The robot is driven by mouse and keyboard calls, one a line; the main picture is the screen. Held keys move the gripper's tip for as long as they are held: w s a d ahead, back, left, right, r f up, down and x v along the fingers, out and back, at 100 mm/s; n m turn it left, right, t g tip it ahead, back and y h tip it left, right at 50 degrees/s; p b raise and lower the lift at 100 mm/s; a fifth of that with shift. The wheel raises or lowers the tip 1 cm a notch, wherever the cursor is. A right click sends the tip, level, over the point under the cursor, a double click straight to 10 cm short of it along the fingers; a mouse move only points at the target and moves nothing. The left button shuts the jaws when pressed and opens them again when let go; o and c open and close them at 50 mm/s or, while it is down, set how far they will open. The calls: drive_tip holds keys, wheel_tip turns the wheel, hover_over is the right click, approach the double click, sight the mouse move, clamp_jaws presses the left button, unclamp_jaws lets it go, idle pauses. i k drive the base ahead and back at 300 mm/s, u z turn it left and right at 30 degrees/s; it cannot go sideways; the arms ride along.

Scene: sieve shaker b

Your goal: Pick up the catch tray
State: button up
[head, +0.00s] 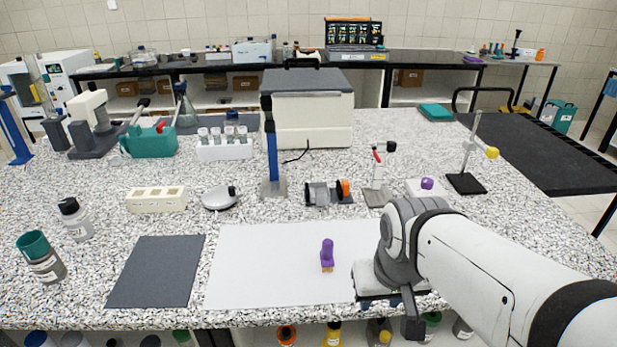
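My gripper (411,326) is at the front edge of the worktop, at the lower right of the head view. It points down, and my arm comes in from the right. Its fingers are dark and partly hidden, so I cannot tell whether they are open or shut, or whether they hold anything. A pale flat shape with a dark lower edge shows under my wrist; I cannot tell whether it is the catch tray or part of my gripper. I see no other thing that I can clearly name as the catch tray.
A white sheet (265,270) lies left of my gripper with a small purple-handled object (327,253) upright on it. A dark grey mat (155,272) lies further left. A clamp stand (466,182) and a large white machine (307,118) stand behind. Bottles stand at the left.

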sight(319, 193)
drive_tip(key=u, duration=0.75)
drive_tip(key=k, duration=0.7)
drive_tip(key=z, duration=0.7)
drive_tip(key=i, duration=1)
drive_tip(key=z, duration=0.05)
